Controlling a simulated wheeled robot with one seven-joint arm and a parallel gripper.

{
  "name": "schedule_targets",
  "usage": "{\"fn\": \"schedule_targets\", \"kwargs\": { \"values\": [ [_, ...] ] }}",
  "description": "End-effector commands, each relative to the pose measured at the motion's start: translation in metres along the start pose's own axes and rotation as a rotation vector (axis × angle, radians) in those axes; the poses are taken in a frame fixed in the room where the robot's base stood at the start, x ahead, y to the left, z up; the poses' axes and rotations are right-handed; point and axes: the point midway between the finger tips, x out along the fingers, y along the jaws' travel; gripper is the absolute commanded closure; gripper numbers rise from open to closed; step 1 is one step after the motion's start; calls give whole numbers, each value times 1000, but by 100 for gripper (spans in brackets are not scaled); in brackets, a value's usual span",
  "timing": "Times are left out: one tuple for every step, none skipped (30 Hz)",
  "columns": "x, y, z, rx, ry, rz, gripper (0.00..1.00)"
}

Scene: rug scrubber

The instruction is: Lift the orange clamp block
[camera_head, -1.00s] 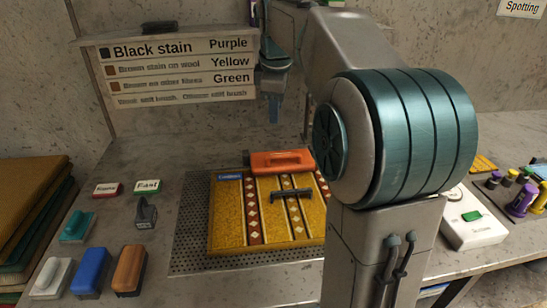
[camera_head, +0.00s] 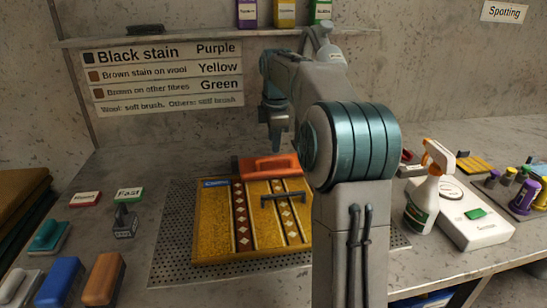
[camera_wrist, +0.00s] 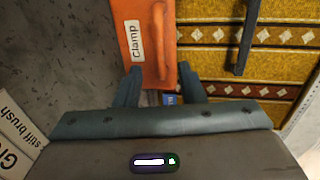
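The orange clamp block (camera_head: 268,167) lies across the back edge of the yellow patterned rug sample (camera_head: 218,232), with a raised bar handle on top. In the wrist view the clamp block (camera_wrist: 150,45) carries a white "Clamp" label. My gripper (camera_head: 276,150) points down above the block in the head view. In the wrist view my gripper (camera_wrist: 160,72) has its two fingers spread apart, open, near one end of the block's handle. Nothing is between the fingertips that I can see held.
A dark handle (camera_head: 283,197) lies on the rug. The rug rests on a perforated metal plate (camera_head: 172,255). Brushes, including a blue one (camera_head: 62,282), stand at left. A spray bottle (camera_head: 424,195) and a white device (camera_head: 470,222) stand at right. A sign board (camera_head: 168,75) is behind.

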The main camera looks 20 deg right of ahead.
Motion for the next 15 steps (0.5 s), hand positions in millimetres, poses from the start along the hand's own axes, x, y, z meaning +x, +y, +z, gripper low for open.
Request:
{"fn": "schedule_targets", "kwargs": {
  "values": [
    [14,-1,0,0,0,-4,64],
    [19,-1,0,0,0,-3,64],
    [26,-1,0,0,0,-3,64],
    [30,-1,0,0,0,-2,64],
    [35,-1,0,0,0,-2,64],
    [40,-1,0,0,0,-2,64],
    [44,-1,0,0,0,-1,64],
    [46,0,0,1,1,-1,64],
    [50,0,0,0,0,-1,64],
    [52,-1,0,0,0,-1,64],
    [54,-1,0,0,0,-1,64],
    [55,-1,0,1,0,-1,64],
    [56,0,0,1,0,-1,64],
    [56,0,0,1,0,0,64],
    [57,0,0,1,0,0,64]
  ]
}}
